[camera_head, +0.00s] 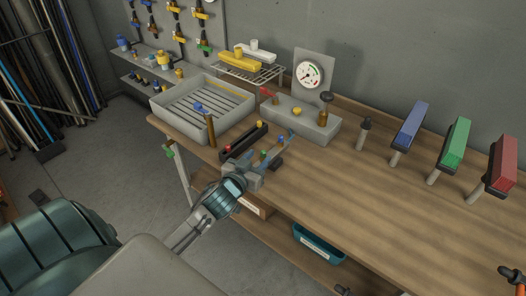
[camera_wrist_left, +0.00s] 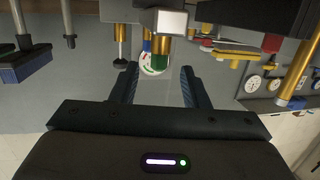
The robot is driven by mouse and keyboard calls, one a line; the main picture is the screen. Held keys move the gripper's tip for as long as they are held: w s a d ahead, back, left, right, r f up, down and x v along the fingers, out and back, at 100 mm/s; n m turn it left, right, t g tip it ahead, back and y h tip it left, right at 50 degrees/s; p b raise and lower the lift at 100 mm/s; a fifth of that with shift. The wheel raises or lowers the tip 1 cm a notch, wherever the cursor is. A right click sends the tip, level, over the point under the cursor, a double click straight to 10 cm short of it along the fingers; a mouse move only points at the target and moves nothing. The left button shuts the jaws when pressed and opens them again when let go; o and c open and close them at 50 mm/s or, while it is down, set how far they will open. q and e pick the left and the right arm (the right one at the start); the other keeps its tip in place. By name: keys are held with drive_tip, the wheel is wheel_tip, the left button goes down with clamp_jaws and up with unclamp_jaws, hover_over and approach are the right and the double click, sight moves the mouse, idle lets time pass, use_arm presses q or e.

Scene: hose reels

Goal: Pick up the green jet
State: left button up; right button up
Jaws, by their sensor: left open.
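The green jet (camera_head: 264,153) is a small green-capped piece by the dark rack near the front edge of the workbench, close to my left gripper (camera_head: 274,152). A blue piece (camera_head: 281,139) is close by. In the left wrist view a green cylinder (camera_wrist_left: 160,62) with a gold part shows between and just beyond the open fingers of my left gripper (camera_wrist_left: 159,74). Nothing is clearly held, and I cannot tell whether the fingers touch the jet. The gripper partly hides the rack in the head view. My right gripper is not in view.
A black holder (camera_head: 244,142) with red and yellow caps lies beside the gripper. Blue, green and red brushes stand right.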

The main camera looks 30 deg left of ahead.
sight(262, 152)
use_arm(q)
drive_tip(key=x, duration=0.1)
drive_tip(key=p+x, duration=0.1)
drive_tip(key=x, duration=0.1)
drive_tip(key=shift+w+r, duration=0.3)
drive_tip(key=shift+w, duration=0.15)
drive_tip(key=shift+w+f, duration=0.1)
drive_tip(key=shift+w, duration=0.1)
drive_tip(key=shift+s, duration=0.1)
clamp_jaws()
